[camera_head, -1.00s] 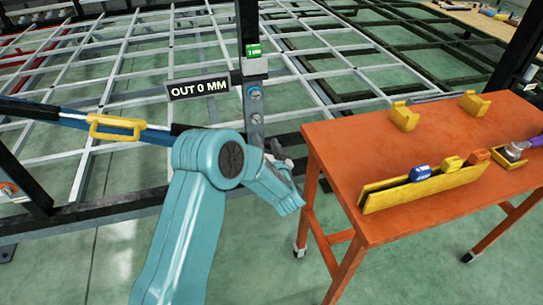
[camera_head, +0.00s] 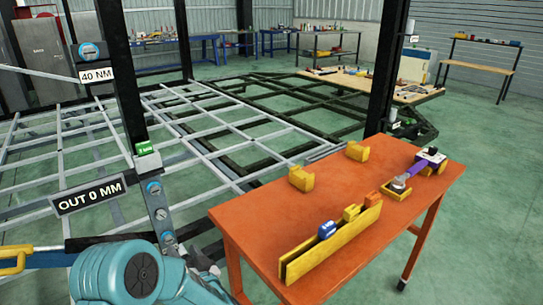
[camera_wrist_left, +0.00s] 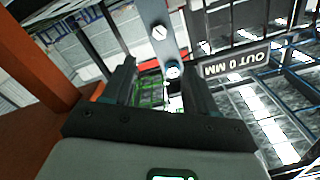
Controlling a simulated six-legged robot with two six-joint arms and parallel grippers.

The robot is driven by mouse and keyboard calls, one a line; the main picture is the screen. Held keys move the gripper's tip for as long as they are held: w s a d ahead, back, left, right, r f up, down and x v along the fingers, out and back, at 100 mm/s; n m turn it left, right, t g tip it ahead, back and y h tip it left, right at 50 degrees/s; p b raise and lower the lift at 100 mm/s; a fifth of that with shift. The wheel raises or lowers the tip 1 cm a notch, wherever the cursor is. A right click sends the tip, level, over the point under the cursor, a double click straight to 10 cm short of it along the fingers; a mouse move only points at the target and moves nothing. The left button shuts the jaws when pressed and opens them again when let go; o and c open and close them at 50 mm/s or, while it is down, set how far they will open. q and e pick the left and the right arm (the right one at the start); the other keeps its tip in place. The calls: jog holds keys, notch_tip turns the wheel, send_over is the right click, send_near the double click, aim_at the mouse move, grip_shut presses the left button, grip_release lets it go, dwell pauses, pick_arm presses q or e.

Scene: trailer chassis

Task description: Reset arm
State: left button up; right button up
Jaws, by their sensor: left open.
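My left arm (camera_head: 143,275) is teal and comes in at the bottom left of the head view, near the grey upright plate. Its gripper is mostly hidden there behind the arm. In the left wrist view my left gripper (camera_wrist_left: 160,78) has its two dark fingers apart, with nothing held between them. Beyond the fingers is the grey plate (camera_wrist_left: 150,35) with round bolt heads. My right gripper is in neither current view.
An orange table (camera_head: 255,218) stands right of my left arm, with a yellow rack (camera_head: 335,245) and yellow holders (camera_head: 301,178) on it. The chassis frame (camera_head: 205,130) and a black post (camera_head: 122,75) stand behind. Green floor is open at the right.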

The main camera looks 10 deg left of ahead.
pick_arm(q)
jog(key=s+d+f+m+g+h, duration=0.1)
jog(key=s+d+f+h, duration=0.15)
jog(key=f, duration=0.35)
jog(key=s+d+f+m+h, duration=0.2)
jog(key=d+f+h, duration=0.15)
jog(key=f, duration=0.25)
jog(key=s+d+f+m+g+h, duration=0.1)
jog(key=s+d+f+h, duration=0.1)
jog(key=f+h, duration=0.3)
jog(key=s+d+f+g+h, duration=0.3)
jog(key=s+d+f, duration=0.3)
jog(key=s+d, duration=0.15)
jog(key=s+d+f+n+g+h, duration=0.1)
jog(key=s+d+g+h, duration=0.15)
jog(key=s, duration=0.45)
jog(key=s+d+f+n+g+h, duration=0.1)
jog(key=s+d+g, duration=0.3)
jog(key=s, duration=0.3)
notch_tip(320, 180, up, 14)
jog(key=p, duration=1.4)
jog(key=shift+w+a+r, duration=0.25)
jog(key=shift+w+a, duration=0.05)
jog(key=shift+w, duration=0.15)
